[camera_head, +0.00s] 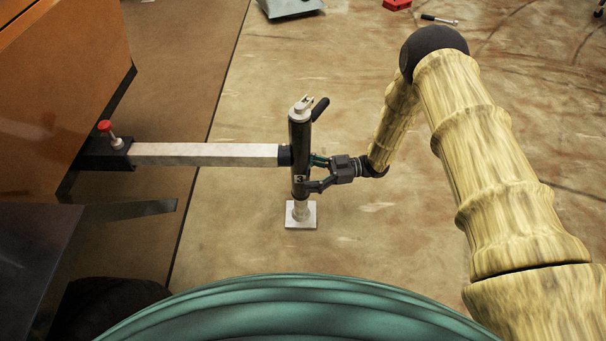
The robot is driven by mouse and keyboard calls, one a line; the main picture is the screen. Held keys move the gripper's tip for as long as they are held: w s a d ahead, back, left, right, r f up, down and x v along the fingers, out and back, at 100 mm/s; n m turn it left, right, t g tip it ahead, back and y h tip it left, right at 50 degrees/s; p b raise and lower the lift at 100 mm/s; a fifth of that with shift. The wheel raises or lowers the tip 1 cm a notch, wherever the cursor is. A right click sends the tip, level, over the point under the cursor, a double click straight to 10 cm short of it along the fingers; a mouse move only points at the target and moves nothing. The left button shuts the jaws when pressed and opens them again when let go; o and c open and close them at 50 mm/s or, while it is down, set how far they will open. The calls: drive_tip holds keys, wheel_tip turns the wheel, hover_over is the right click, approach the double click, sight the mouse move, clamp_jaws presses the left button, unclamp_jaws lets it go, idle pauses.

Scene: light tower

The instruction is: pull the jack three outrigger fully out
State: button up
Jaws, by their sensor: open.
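The jack three outrigger (205,154) is a pale square beam that sticks out to the right from a black sleeve (108,153) on the orange unit at left. At its outer end stands an upright black jack tube (299,160) marked 3, with a crank handle (319,108) on top and a pale square foot (301,216) below. My gripper (318,173) is at the right side of the tube, with its fingers pointing left at it, above and beside the label. The fingers are open. Whether they touch the tube I cannot tell.
A red-topped pin (106,128) stands on the sleeve. The orange unit (60,75) and a dark flat part (35,250) fill the left side. A grey box (290,7), a red object (397,4) and a pen-like item (438,19) lie at the back. The floor around the jack is clear.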

drive_tip(key=v, duration=1)
drive_tip(key=shift+d, duration=0.2)
drive_tip(key=s+d+f+m+t+h, duration=0.6)
drive_tip(key=s+f+m+t+h, duration=0.5)
drive_tip(key=m, duration=0.4)
drive_tip(key=s+d+r+m+g+h+p, duration=0.1)
drive_tip(key=s+d+m+g+h, duration=0.3)
drive_tip(key=s, duration=1)
drive_tip(key=s+d+r+m+g+h+p, duration=0.1)
drive_tip(key=s+d+r+m+g+h, duration=0.15)
drive_tip(key=s+d, duration=0.75)
drive_tip(key=s+a+r+p, duration=0.1)
drive_tip(key=a+r+p, duration=0.1)
drive_tip(key=r+p, duration=1.6)
drive_tip(key=s+a+r+p, duration=0.2)
drive_tip(key=r+p, duration=1.6)
drive_tip(key=p, duration=0.1)
drive_tip(key=shift+s, duration=0.25)
drive_tip(key=shift+a+r, duration=0.15)
